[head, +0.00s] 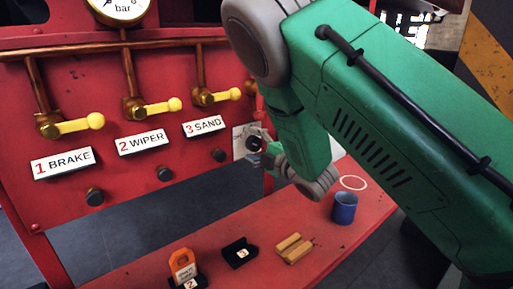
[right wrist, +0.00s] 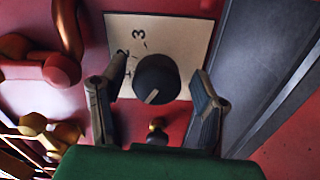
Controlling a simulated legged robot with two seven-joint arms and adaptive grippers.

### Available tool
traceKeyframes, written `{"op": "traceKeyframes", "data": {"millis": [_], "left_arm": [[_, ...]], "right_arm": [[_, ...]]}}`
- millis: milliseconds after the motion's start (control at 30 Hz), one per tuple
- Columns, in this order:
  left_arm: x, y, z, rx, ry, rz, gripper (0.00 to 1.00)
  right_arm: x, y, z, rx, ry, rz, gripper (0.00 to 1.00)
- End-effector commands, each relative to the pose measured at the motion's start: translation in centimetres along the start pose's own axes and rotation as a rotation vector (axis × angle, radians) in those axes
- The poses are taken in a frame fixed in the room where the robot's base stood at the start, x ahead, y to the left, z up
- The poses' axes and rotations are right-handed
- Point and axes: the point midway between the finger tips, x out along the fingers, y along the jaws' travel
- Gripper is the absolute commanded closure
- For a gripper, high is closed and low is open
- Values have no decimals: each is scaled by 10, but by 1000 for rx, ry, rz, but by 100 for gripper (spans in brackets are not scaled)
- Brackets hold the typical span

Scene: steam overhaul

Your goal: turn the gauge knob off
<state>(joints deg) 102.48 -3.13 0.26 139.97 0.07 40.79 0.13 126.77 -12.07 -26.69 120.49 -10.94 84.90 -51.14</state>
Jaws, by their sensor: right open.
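The gauge knob is a round black knob (right wrist: 157,79) with a pale pointer line, on a cream plate (right wrist: 180,32) marked with numbers, of which 2 and 3 can be read. The pointer line lies toward the lower left in the right wrist view. The knob also shows in the head view (head: 256,143), partly behind my right gripper (head: 262,156). In the right wrist view my right gripper (right wrist: 155,108) is open, one finger on each side of the knob, with gaps visible between them. My left gripper is not in view.
Yellow-handled valves (head: 75,125) labelled brake, wiper and sand line the red panel (head: 115,190), left of the knob. Below, a red shelf (head: 205,262) holds an orange tag (head: 183,264), a black block (head: 238,252), wooden pieces (head: 294,248) and a blue cup (head: 344,208).

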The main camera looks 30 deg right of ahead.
Motion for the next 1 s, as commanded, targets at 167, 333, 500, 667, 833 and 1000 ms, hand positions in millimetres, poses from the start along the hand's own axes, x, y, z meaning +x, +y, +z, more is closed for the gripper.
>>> {"op": "traceKeyframes", "data": {"millis": [167,333,500,667,833,1000], "left_arm": [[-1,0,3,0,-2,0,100],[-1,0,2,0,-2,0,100],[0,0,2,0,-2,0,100],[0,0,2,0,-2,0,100],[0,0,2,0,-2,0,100],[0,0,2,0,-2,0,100]], "right_arm": [[-17,0,0,0,-3,-1,44],[-53,0,0,0,-5,-2,44],[-88,-2,-1,0,-3,-4,44],[-110,-2,-1,-1,-2,-4,44],[-119,-2,-2,-1,0,-3,44],[-120,-1,-2,-1,1,-2,44]]}}
